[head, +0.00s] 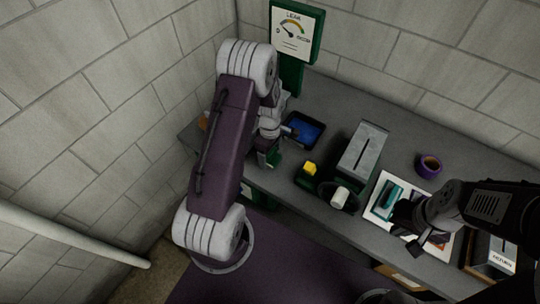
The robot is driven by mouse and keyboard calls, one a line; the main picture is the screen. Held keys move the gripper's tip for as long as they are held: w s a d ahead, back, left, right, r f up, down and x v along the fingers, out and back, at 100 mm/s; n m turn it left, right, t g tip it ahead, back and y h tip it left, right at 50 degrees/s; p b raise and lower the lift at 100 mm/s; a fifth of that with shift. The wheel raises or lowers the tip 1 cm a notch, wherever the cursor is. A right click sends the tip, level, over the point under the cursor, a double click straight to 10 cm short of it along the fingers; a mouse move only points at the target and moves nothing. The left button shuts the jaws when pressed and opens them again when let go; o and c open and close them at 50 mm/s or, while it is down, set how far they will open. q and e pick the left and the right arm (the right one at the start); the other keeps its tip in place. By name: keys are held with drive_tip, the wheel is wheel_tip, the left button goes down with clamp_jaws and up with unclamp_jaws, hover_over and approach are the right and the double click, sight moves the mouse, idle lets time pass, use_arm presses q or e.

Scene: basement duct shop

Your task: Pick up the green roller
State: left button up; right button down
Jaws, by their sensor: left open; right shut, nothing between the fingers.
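A teal-green piece (388,198), which looks like the green roller, lies on a white sheet (378,214) at the right of the grey bench; my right arm partly covers the sheet. My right gripper (420,246) is shut and empty over the sheet, just in front of the teal piece and apart from it. My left gripper (270,156) is open and empty near the bench's left front edge, left of a dark tray. A dark green patch shows by its fingers; I cannot tell what it is.
On the grey bench (335,100) stand a dark tray with a blue inside (302,129), a grey slotted box (363,150), a yellow block (309,168), a dark cup with a white piece (341,195) and a purple tape roll (428,166). A gauge board (293,32) stands behind.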

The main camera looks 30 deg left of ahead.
use_arm(q)
drive_tip(key=shift+w+d+f, duration=0.15)
drive_tip(key=shift+f, duration=0.2)
drive_tip(key=c, duration=1.5)
wheel_tip(320, 180, up, 10)
drive_tip(key=shift+r+b, duration=0.1)
drive_tip(key=shift+b, duration=0.4)
drive_tip(key=shift+c, duration=0.2)
